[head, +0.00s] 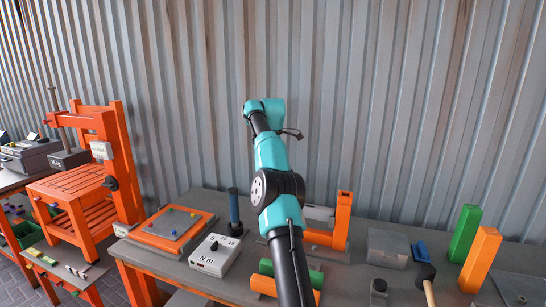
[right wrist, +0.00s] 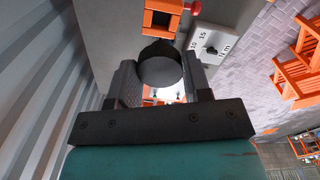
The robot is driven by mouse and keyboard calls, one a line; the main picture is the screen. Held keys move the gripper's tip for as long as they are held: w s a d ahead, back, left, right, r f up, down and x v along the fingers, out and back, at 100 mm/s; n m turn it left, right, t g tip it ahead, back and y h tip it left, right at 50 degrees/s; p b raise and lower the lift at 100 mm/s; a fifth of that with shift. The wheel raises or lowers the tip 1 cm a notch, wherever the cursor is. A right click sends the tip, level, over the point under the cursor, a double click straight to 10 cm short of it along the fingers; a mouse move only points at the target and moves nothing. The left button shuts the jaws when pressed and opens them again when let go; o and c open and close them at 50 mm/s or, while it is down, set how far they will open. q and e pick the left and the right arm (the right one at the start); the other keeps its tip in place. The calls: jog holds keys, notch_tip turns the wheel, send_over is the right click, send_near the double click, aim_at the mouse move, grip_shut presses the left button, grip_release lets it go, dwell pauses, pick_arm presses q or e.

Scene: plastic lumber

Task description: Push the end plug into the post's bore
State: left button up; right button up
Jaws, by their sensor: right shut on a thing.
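My right gripper (right wrist: 160,88) shows in the right wrist view, its two dark fingers shut on a dark round piece (right wrist: 160,66), which looks like the end plug. Beyond the piece is an orange block (right wrist: 163,20) with a dark square recess; I cannot tell for sure that it is the post's bore. The piece is apart from that recess in the picture. In the head view my teal and black arm fills the middle, and its gripper is not distinguishable. An upright orange post-like part (head: 343,217) stands just right of the arm. My left gripper is not in view.
A grey dial box (head: 215,255) and an orange-edged tray (head: 172,229) sit left of the arm. Right of it are a grey bin (head: 388,248), a mallet (head: 427,287), a green block (head: 465,233) and an orange block (head: 481,258). A corrugated wall stands behind.

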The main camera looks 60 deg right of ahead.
jog(key=shift+f, duration=2.55)
jog(key=shift+f, duration=1.15)
jog(key=o, duration=1)
jog(key=shift+r, duration=0.15)
